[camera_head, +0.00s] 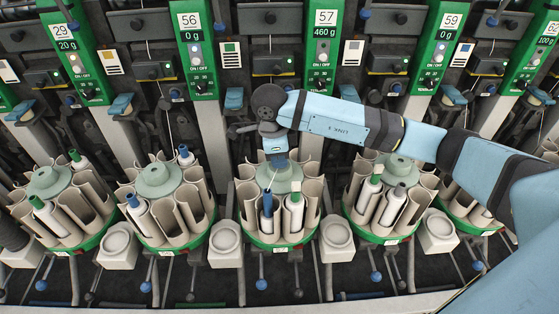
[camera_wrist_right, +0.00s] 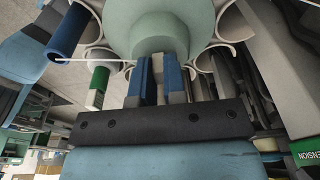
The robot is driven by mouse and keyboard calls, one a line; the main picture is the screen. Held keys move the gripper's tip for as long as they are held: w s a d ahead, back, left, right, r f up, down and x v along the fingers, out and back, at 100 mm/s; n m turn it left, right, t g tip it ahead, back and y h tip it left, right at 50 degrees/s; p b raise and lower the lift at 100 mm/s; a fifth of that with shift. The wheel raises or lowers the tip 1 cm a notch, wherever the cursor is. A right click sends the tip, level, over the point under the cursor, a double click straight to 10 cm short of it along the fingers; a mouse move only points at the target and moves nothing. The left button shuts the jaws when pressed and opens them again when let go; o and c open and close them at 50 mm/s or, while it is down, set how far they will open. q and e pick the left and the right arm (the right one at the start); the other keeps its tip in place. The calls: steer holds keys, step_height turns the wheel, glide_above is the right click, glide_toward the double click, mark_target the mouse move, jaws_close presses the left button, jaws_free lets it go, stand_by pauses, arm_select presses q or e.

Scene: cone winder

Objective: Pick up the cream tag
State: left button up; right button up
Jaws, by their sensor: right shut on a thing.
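My right gripper (camera_head: 279,161) is over the grey-green hub (camera_head: 274,178) of the middle magazine, below the unit marked 57. In the wrist view its two blue fingers (camera_wrist_right: 163,72) are close together in front of the hub (camera_wrist_right: 160,28). A thin pale thread runs from the blue tube (camera_head: 267,205) to the fingers; the wrist view shows this tube (camera_wrist_right: 68,30) at upper left. My left gripper is out of view.
A white bobbin with a green end (camera_head: 294,205) stands beside the blue tube. Cream pocket walls (camera_head: 247,197) ring the hub. Similar magazines stand left (camera_head: 158,180) and right (camera_head: 398,168), with pale cups (camera_head: 226,237) between them. Green control panels (camera_head: 322,45) rise behind.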

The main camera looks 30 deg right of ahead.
step_height(320, 180, up, 23)
steer(key=p, duration=0.3)
stand_by(0.7)
